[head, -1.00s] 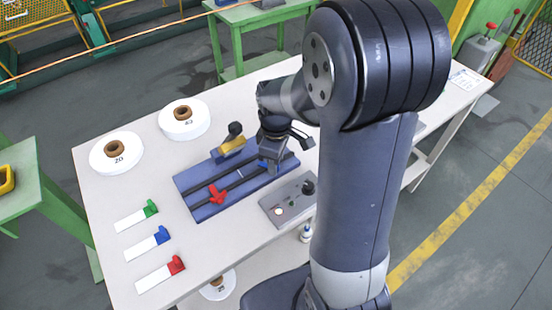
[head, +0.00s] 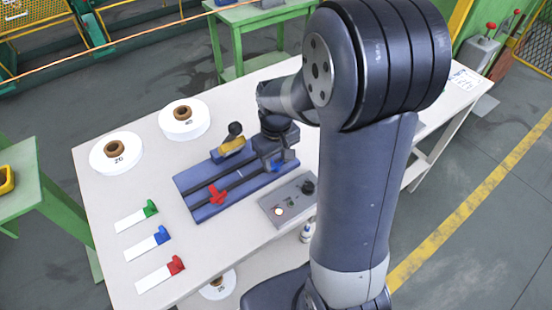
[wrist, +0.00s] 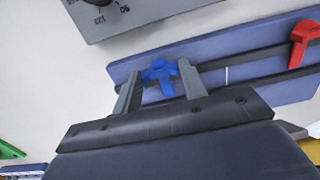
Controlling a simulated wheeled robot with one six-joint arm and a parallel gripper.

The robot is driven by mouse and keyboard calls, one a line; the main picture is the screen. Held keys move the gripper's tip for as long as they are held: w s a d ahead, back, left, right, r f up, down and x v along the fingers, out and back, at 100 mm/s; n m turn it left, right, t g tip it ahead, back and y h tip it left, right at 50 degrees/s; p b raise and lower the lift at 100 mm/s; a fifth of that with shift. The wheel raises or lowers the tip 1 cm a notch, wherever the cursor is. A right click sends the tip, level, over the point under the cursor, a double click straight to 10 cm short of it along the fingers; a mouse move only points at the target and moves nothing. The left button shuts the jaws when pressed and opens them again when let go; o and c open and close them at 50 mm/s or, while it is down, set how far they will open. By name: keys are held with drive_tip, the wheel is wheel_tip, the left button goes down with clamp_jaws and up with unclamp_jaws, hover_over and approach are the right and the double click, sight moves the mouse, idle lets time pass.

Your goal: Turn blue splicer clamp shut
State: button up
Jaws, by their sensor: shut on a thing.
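The blue splicer clamp (wrist: 160,72) is a T-shaped handle on the dark rails of the blue splicer bed (wrist: 235,62). In the wrist view my gripper (wrist: 158,68) has one finger on each side of it, shut on it. Its stem points toward the lower right, close to the right finger. In the head view my gripper (head: 275,162) is over the right end of the bed (head: 196,212). Only a small blue part of the clamp (head: 277,169) shows there; the rest is hidden. The red clamp (head: 217,195) is farther left on the bed.
A grey control box (head: 270,207) with a knob stands near the table's front edge, close to the bed. A yellow block with a black knob (head: 232,146) is behind the bed. Two white reels (head: 184,120) and several coloured tags (head: 153,243) lie left on the table (head: 100,190).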

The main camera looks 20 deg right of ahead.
sight(276, 163)
idle(0.4)
drive_tip(key=o, duration=1)
drive_tip(key=shift+r, duration=0.1)
wheel_tip(276, 163, up, 11)
drive_tip(key=shift+f, duration=0.2)
wheel_tip(276, 163, down, 11)
drive_tip(key=shift+r, duration=0.1)
idle(0.3)
idle(0.4)
